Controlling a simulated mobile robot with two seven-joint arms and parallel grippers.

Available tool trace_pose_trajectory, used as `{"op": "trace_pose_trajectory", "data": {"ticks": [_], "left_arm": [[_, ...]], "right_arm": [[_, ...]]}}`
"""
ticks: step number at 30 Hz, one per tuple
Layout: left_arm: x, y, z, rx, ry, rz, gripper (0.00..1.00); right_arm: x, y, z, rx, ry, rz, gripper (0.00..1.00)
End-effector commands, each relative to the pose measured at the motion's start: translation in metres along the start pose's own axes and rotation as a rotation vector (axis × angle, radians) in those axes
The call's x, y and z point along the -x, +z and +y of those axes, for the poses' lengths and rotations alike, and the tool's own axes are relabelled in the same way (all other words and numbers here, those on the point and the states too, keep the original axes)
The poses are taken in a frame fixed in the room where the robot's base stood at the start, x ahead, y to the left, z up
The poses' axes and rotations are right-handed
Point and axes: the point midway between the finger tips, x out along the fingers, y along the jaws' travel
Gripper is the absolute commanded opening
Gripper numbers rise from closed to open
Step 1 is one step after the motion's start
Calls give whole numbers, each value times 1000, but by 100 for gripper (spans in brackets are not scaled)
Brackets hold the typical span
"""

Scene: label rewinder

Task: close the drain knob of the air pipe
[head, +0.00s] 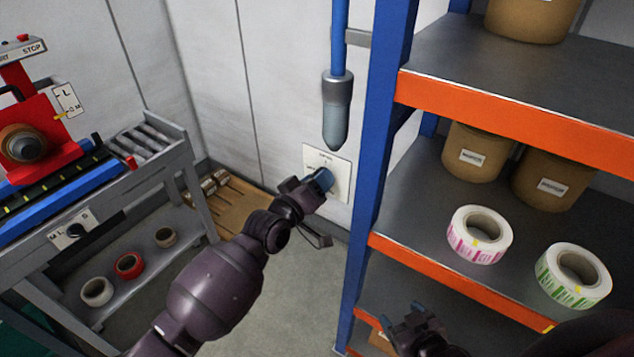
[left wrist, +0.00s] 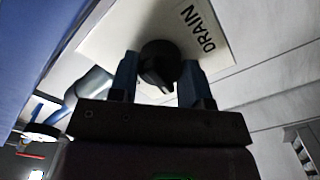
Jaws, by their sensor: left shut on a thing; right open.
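The blue air pipe (head: 338,40) runs down the wall to a grey bowl (head: 336,112). Below it is a white plate (head: 341,183); in the left wrist view the plate (left wrist: 118,35) reads DRAIN. The black drain knob (left wrist: 158,65) sits on this plate, between the fingers of my left gripper (left wrist: 158,78). My left gripper (head: 321,181) is at the plate in the head view, shut on the knob, and hides the knob there. My right gripper (head: 408,322) is open and empty at the bottom, by the shelf.
A blue and orange shelf rack (head: 470,284) stands close on the right, with label rolls (head: 479,235) and brown tubs (head: 475,152). A red machine (head: 32,135) on a grey roller bench (head: 150,205) is at the left. A wooden pallet (head: 235,210) lies on the floor by the wall.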

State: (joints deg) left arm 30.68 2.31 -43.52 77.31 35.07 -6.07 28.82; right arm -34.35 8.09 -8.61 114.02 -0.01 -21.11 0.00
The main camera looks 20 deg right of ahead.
Motion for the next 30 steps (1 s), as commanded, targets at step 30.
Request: {"op": "trace_pose_trajectory", "data": {"ticks": [30], "left_arm": [[0,1,-1,204,-2,-2,51]], "right_arm": [[0,12,1,1,2,-16,69]]}}
